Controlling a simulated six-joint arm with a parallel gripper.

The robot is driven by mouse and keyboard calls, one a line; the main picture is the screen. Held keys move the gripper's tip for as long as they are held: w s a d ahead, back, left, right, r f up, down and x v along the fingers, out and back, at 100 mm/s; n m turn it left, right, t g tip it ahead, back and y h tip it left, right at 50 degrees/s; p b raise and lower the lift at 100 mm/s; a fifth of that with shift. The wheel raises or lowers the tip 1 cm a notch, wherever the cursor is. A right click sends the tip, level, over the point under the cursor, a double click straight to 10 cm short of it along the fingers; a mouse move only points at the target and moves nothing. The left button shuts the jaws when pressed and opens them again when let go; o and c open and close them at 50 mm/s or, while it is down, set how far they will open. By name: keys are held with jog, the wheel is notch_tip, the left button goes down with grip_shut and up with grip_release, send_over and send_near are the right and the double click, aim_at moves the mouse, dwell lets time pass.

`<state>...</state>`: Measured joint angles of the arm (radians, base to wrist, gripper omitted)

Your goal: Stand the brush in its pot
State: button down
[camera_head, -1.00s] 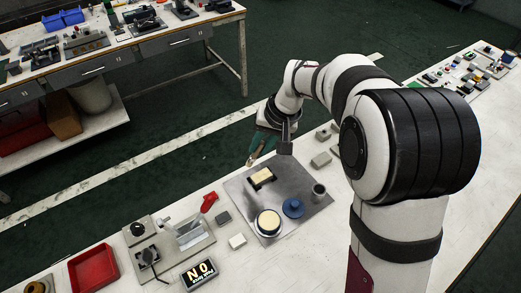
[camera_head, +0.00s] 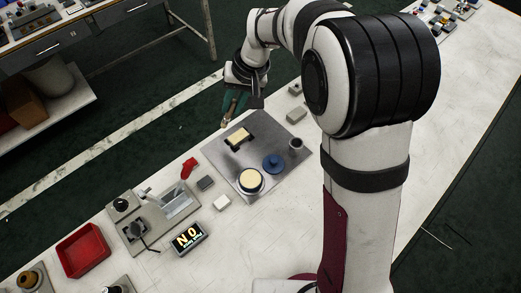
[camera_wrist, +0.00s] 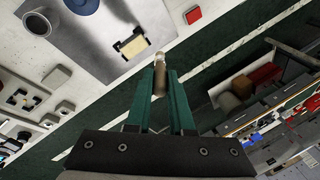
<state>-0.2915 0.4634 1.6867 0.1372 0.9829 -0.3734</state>
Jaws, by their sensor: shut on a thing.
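My gripper (camera_wrist: 159,92) has green fingers shut on the brush (camera_wrist: 160,76), which shows a brown body and a pale end between and beyond the fingertips. In the head view the brush (camera_head: 227,117) hangs in the air at the far-left edge of a grey metal plate (camera_head: 222,167). The pot looks to be the small grey open cup (camera_head: 296,144) standing at the plate's right corner, apart from my gripper. The cup also shows at the left of the wrist view (camera_wrist: 31,97). Its inside is dark.
On the plate are a cream block on dark supports (camera_head: 239,138), a blue round lid (camera_head: 273,163) and a round cream-topped dish (camera_head: 250,181).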

dwell(0.5)
jog(key=d+r+h, duration=0.2)
jog(key=d, duration=1.6)
notch_tip(320, 180, down, 9)
jog(key=shift+f, duration=0.15)
jog(key=shift+s+a, duration=0.1)
jog(key=c, duration=0.7)
grip_release()
